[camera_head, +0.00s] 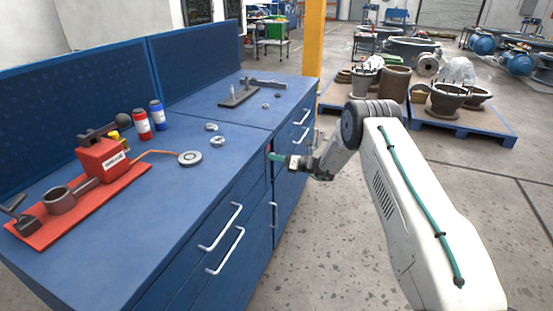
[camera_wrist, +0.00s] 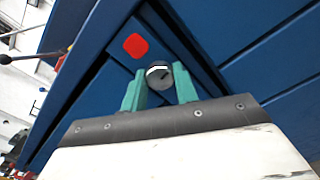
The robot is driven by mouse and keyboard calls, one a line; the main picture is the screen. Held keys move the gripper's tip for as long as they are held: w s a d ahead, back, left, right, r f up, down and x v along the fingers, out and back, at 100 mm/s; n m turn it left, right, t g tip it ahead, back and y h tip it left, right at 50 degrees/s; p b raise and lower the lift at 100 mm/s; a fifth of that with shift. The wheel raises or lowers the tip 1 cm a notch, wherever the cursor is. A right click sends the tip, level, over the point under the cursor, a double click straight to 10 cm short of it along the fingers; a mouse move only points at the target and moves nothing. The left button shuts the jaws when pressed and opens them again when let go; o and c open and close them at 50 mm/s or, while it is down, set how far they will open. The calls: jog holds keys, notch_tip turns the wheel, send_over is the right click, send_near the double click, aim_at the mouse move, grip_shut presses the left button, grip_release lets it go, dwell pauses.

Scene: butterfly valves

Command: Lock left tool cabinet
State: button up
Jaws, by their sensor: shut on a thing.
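The left tool cabinet (camera_head: 185,262) is blue, with drawers and white handles on its front. In the wrist view a round silver lock knob (camera_wrist: 158,75) with a dark slot sits on the cabinet's blue front panel, between the two green fingertips of my gripper (camera_wrist: 160,92). The fingers are closed around the knob. A red marker (camera_wrist: 135,46) is on the panel just above and left of the knob. In the head view my gripper (camera_head: 273,157) reaches the upper right end of the cabinet front, and the knob is hidden there.
The cabinet top holds a red tool stand (camera_head: 100,165), red (camera_head: 142,125) and blue (camera_head: 157,115) cans and a grey disc (camera_head: 190,158). A second blue cabinet (camera_head: 285,95) adjoins behind, near a yellow post (camera_head: 313,45). Pallets with valve parts (camera_head: 450,125) stand right. Floor before the cabinet is clear.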

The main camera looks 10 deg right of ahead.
jog(key=shift+s+f+m, duration=0.1)
jog(key=shift+f+m, duration=0.05)
jog(key=shift+m, duration=0.85)
jog(key=o, duration=1)
jog(key=shift+c, duration=0.2)
jog(key=v, duration=0.8)
